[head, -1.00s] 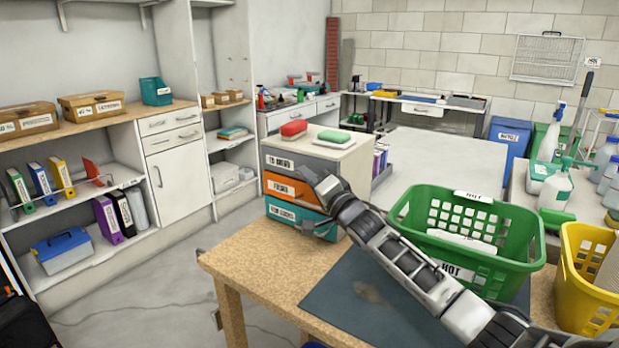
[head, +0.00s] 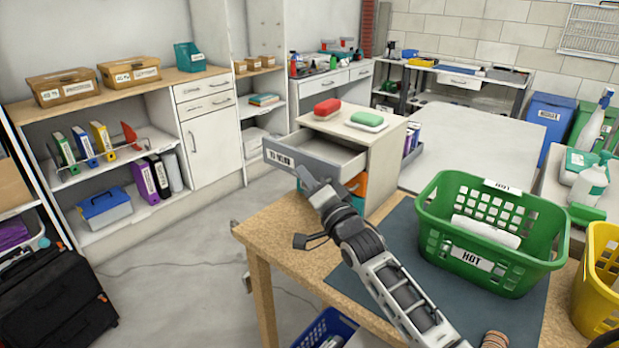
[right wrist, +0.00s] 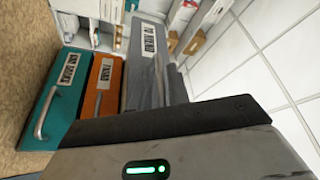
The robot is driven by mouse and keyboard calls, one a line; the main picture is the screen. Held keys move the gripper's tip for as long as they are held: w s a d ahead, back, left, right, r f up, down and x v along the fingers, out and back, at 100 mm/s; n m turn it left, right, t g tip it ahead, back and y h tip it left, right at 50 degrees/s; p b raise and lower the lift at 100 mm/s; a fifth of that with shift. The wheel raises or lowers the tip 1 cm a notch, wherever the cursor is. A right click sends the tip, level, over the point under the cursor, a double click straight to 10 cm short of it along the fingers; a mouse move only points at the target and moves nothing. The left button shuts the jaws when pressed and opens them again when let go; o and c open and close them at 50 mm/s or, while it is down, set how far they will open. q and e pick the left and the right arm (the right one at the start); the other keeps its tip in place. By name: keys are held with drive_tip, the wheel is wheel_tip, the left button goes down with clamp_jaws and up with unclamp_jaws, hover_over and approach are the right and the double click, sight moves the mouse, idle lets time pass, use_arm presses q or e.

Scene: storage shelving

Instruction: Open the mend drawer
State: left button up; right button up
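The grey top drawer labelled "TO MEND" (head: 313,158) is pulled well out of the small cream drawer unit (head: 385,160) on the wooden table, and its inside shows empty. My right gripper (head: 311,181) is at the drawer's front, just below its label. In the right wrist view the grey drawer front (right wrist: 143,75) stands beside the orange drawer (right wrist: 100,95) and the teal drawer (right wrist: 55,105), both shut. My left gripper is not in view.
A green basket marked "HOT" (head: 488,262) stands on the table to the right, beside a yellow basket (head: 603,282).

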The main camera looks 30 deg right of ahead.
drive_tip(key=b+v, duration=0.1)
drive_tip(key=v, duration=1.5)
drive_tip(key=shift+b, duration=0.35)
drive_tip(key=s+a+f+n+g+y, duration=0.1)
drive_tip(key=s+a+f+n+g, duration=0.4)
drive_tip(key=f, duration=0.5)
drive_tip(key=s+a+f+n+g+y, duration=0.1)
drive_tip(key=s+a+f+n+g, duration=0.4)
drive_tip(key=s+a+f+n, duration=0.4)
wheel_tip(320, 180, down, 3)
drive_tip(key=shift+a+r, duration=0.2)
drive_tip(key=shift+a, duration=0.4)
